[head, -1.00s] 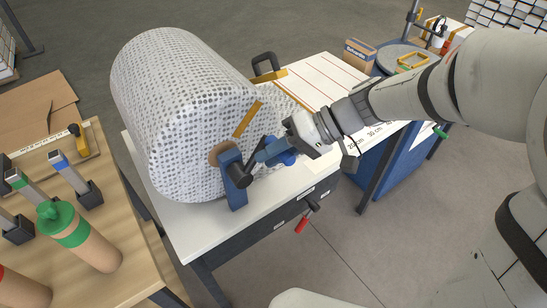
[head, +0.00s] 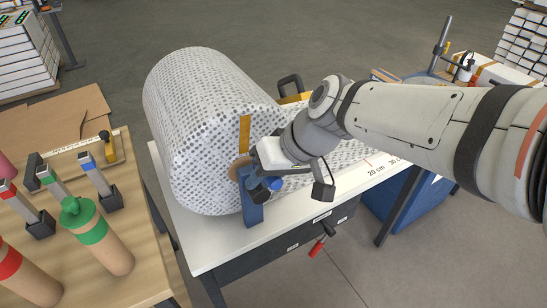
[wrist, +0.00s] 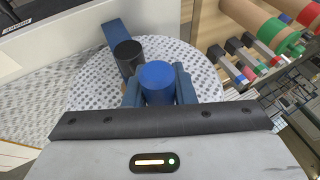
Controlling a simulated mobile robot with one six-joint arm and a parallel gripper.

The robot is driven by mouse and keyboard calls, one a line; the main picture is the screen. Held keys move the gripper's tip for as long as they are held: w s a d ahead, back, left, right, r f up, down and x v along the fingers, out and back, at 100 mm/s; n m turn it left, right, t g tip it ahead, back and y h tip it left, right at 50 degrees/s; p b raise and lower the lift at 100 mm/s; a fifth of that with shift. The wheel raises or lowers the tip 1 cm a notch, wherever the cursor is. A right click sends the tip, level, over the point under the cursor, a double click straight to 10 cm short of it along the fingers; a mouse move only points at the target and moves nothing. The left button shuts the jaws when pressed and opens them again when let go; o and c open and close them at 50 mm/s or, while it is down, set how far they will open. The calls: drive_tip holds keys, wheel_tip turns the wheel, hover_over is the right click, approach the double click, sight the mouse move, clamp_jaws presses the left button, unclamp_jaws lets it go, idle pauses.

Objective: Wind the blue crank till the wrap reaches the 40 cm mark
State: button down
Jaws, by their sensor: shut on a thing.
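The bubble-wrap roll (head: 195,110) lies on a white bench, with a yellow strip (head: 244,133) upright on its end. My gripper (head: 272,180) is at the crank in front of the roll end. In the wrist view my two blue fingers (wrist: 159,88) are shut around the crank's round blue knob (wrist: 158,76). The wrap sheet (head: 345,153) lies on the bench to the right, its edge near the 20 cm mark (head: 376,170). My arm hides part of that edge. The 30 cm label is partly visible; the 40 cm mark is hidden.
A black handle (head: 290,84) stands behind the roll. A blue cabinet (head: 400,208) is at right. The front floor is clear.

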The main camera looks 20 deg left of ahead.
drive_tip(key=shift+s+f, duration=0.15)
drive_tip(key=shift+f, duration=0.05)
drive_tip(key=c, duration=1.6)
unclamp_jaws()
drive_tip(key=o, duration=0.4)
drive_tip(key=shift+r, duration=0.1)
drive_tip(key=shift+d+r, duration=0.1)
drive_tip(key=shift+r, duration=0.1)
drive_tip(key=v, duration=0.7)
drive_tip(key=shift+r, duration=0.15)
drive_tip(key=shift+d, duration=0.15)
